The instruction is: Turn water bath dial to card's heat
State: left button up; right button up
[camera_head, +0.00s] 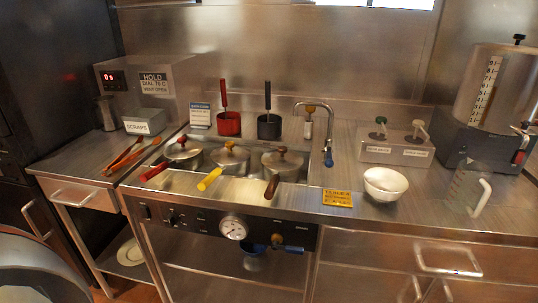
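The water bath has three lidded wells (228,160) with red, yellow and brown handles, set in the steel counter. Its black front panel (200,222) carries a round white-faced gauge (233,227), a small dark knob (173,218) at the left and a blue-handled lever (290,249) at the right. The gauge and knob readings are too small to make out. A card (154,83) on the steel box at the back left seems to read "HOLD, DIAL 75 C". A blue-and-white card (200,115) and a yellow card (337,198) have illegible text. Neither gripper is in view.
Tongs (131,156) and a scraps bin (145,121) are at the left. A tap (328,150), white bowl (386,184), pump box (395,150), jug (468,188) and urn (497,90) stand rightward.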

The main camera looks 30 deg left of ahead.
aim_at(173, 217)
jog(key=u, duration=1.4)
